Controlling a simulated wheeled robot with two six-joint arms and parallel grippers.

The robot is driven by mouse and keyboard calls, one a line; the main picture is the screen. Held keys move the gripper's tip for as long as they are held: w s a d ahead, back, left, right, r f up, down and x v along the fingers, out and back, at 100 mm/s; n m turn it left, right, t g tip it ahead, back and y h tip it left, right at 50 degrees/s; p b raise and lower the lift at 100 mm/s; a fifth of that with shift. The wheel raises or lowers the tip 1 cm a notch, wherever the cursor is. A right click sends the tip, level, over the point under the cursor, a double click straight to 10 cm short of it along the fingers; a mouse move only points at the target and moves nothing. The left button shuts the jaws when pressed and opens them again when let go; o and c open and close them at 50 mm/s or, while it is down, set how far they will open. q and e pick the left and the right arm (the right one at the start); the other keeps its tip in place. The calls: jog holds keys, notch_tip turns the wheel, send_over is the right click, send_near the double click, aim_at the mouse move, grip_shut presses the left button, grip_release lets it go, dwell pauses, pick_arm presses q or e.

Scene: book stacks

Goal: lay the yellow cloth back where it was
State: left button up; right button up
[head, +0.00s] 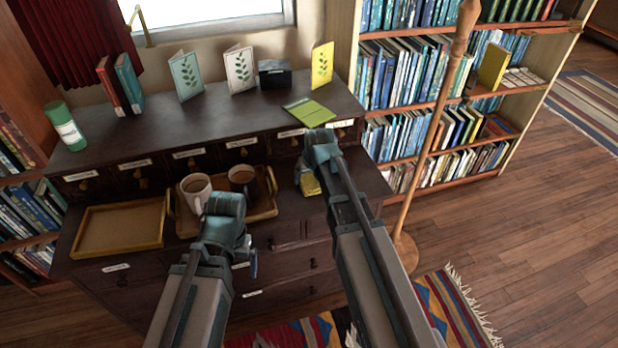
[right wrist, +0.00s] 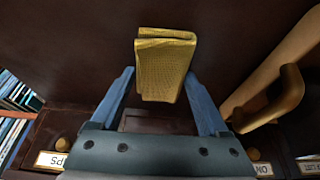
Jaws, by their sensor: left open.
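The yellow cloth (head: 309,186) is a folded, thick yellow piece at the right part of the dresser's lower ledge. In the right wrist view the cloth (right wrist: 165,72) sits between both fingers, its folded top edge reaching past the fingertips. My right gripper (head: 312,172) is shut on it; the wrist hides part of this in the head view. Whether the cloth touches the wood below is unclear. My left gripper (head: 246,258) is open and empty, in front of the dresser, below the mug tray (head: 264,211).
The mug tray holds two mugs (head: 195,187); its handle shows in the right wrist view (right wrist: 290,95). An empty wooden tray (head: 120,228) stands left of it. Cards, books and a green bottle (head: 65,127) stand on the upper top. A wooden pole (head: 436,125) rises at the right.

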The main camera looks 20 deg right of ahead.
jog(key=shift+o, duration=1.4)
jog(key=shift+r, duration=0.1)
jog(key=shift+r+p, duration=0.2)
jog(key=shift+p, duration=0.1)
jog(key=p+v, duration=1.1)
jog(key=shift+s+r, duration=0.15)
jog(key=shift+r, duration=0.25)
jog(key=shift+f, duration=0.1)
jog(key=b+x, duration=1.1)
jog(key=x, duration=0.1)
jog(key=shift+f+b, duration=0.15)
jog(key=shift+b, duration=0.15)
